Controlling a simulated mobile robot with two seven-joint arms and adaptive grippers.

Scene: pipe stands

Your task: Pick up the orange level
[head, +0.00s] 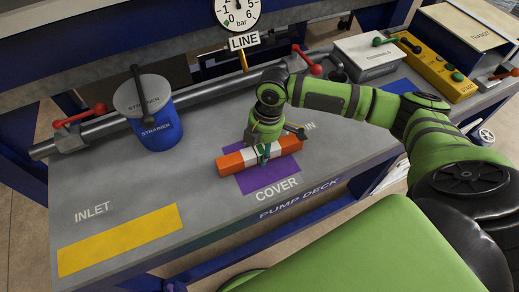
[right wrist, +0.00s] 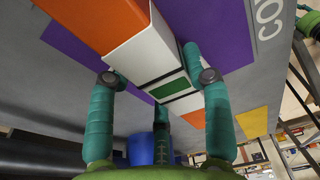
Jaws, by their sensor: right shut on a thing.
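The orange level (head: 232,162) is a long bar with orange ends, white sections and a green middle. In the head view it lies over the purple COVER patch (head: 262,181) on the pump deck; I cannot tell whether it touches the deck. My right gripper (head: 264,150) comes down from above and is shut on its middle. In the right wrist view the level (right wrist: 148,55) runs between the green fingers of the right gripper (right wrist: 158,78), with a finger on each side. My left gripper is not in view.
A blue strainer (head: 161,133) and a pipe (head: 95,128) with red-handled valves stand behind. A yellow INLET patch (head: 120,240) lies front left. A grey terminals box (head: 372,57) and a yellow control box (head: 436,67) are at the back right. The deck left of the level is clear.

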